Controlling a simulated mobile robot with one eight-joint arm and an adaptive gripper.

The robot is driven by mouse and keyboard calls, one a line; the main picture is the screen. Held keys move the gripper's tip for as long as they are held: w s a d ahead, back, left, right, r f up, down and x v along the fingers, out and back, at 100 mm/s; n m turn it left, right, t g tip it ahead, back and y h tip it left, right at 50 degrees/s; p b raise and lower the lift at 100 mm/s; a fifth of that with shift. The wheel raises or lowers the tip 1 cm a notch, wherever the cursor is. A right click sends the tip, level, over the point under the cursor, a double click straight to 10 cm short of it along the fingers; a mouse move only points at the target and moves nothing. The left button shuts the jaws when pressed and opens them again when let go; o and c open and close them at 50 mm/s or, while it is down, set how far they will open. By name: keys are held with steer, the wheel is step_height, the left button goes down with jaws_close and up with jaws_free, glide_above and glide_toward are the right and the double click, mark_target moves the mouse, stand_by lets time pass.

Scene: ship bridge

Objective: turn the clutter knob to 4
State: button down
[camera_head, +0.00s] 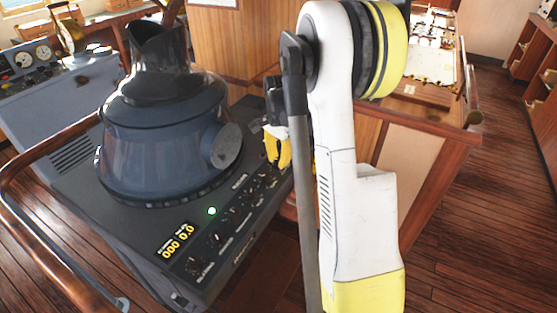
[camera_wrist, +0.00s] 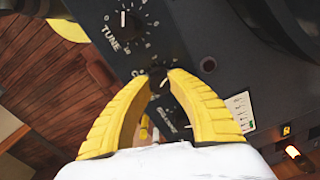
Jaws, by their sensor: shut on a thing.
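In the wrist view, my gripper (camera_wrist: 161,78) has its two yellow fingers closed around a small dark knob (camera_wrist: 158,76). A label beginning with "CL" beside it is partly covered by the left finger. The knob's pointer and the scale numbers around it are mostly hidden, so its setting cannot be read. In the head view, my yellow gripper (camera_head: 277,149) reaches down to the far end of the row of knobs on the dark radar console (camera_head: 150,240). My white arm link hides part of that end, and the held knob cannot be made out there.
A TUNE knob (camera_wrist: 126,22) with a numbered dial sits next to the held knob. The radar's large round hood (camera_head: 165,140) stands behind the knob row. A copper-coloured rail (camera_head: 35,150) runs along the console's left side. Wooden floor (camera_head: 455,240) is clear at the right.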

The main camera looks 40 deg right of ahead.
mark_target(278, 160)
steer(key=c, duration=1.2)
jaws_free()
steer(key=shift+o, duration=0.2)
steer(key=shift+r, duration=0.1)
step_height(278, 160, up, 12)
